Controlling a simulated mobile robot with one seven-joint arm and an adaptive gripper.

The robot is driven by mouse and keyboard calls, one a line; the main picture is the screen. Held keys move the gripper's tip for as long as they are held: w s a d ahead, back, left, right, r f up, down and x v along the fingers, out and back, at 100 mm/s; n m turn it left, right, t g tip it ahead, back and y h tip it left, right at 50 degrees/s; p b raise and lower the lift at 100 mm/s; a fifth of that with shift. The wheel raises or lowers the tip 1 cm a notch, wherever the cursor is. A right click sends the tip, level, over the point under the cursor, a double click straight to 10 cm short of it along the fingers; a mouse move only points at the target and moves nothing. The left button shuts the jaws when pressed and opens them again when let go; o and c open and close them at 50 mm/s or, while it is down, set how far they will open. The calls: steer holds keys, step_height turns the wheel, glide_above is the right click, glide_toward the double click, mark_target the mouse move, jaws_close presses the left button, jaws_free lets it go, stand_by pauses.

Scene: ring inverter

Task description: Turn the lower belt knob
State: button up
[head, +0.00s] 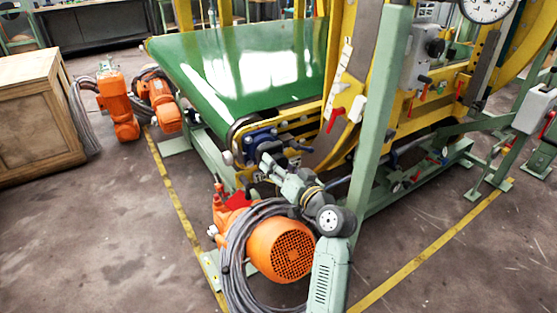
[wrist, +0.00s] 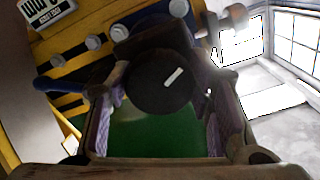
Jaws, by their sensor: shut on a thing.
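The lower belt knob (wrist: 162,84) is a round black knob with a white mark. In the wrist view it sits between the fingers of my gripper (wrist: 160,92), which is shut on it. The mark slants up to the right. In the head view my gripper (head: 268,163) is at the near lower corner of the green belt (head: 245,65), beside the blue bearing block. The knob itself is hidden there behind my gripper. A patch of green shows below the knob in the wrist view.
A green post (head: 380,120) rises just right of my arm. The yellow machine frame (head: 345,100) is close by. A wooden crate (head: 35,120) stands at the left; open floor lies in front.

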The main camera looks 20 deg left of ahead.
steer(key=m+p, duration=0.2)
steer(key=m, duration=0.1)
steer(key=m+p, duration=0.2)
steer(key=m, duration=0.1)
steer(key=shift+r+m+p, duration=0.2)
steer(key=shift+m+p, duration=0.1)
steer(key=shift+p, duration=0.05)
steer(key=m+p, duration=0.4)
steer(key=m, duration=0.1)
steer(key=shift+r+p, duration=0.1)
steer(key=shift+p, duration=0.2)
steer(key=m+p, duration=0.5)
steer(key=m, duration=0.1)
steer(key=shift+m+p, duration=1.35)
steer(key=shift+m, duration=0.95)
steer(key=o, duration=1.2)
